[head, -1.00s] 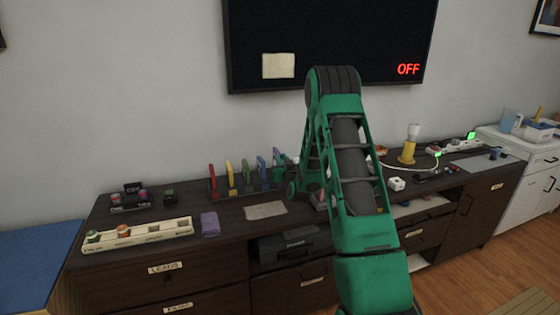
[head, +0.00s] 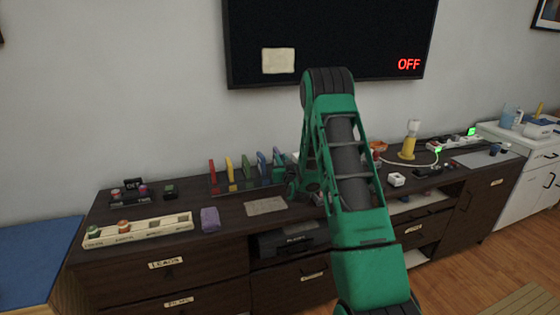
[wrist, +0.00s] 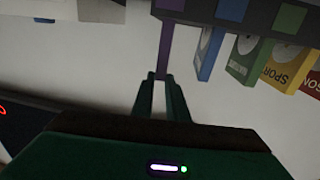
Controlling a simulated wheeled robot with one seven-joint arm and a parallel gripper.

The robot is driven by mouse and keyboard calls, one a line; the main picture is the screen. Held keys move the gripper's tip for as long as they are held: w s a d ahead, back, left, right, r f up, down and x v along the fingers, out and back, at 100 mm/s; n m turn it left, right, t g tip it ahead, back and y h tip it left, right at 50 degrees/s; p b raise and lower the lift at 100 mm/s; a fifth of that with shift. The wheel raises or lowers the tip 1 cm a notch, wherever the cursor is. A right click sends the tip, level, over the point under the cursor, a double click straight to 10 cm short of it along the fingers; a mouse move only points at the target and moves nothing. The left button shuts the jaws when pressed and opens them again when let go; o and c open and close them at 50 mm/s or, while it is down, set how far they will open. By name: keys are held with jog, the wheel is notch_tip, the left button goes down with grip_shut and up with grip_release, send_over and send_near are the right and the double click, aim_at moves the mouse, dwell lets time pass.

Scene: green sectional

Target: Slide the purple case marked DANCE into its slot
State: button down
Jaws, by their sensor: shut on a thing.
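The purple case (wrist: 164,48) shows edge-on in the wrist view as a thin upright strip. My gripper (wrist: 160,77) is shut on its near end. Its other end meets the rack (wrist: 203,14) in line with the purple square; how deep it sits I cannot tell. Its DANCE mark is not visible. The rack holds a blue case (wrist: 209,52), a green one (wrist: 245,60), a yellow one (wrist: 284,65) and a red one (wrist: 312,80). In the head view the rack (head: 232,190) stands on the cabinet, and my gripper (head: 281,170) is at its right end.
A cream tray (head: 150,230) with round items stands front left beside a purple cloth (head: 210,220). A beige mat (head: 265,206) lies before the rack. The wall screen (head: 340,40) is above.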

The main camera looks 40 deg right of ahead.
jog(key=shift+f, duration=0.8)
jog(key=c, duration=1.7)
grip_release()
jog(key=shift+o, duration=0.2)
jog(key=v, duration=1)
jog(key=shift+s+a, duration=0.15)
jog(key=shift+a, duration=0.05)
jog(key=shift+f, duration=0.1)
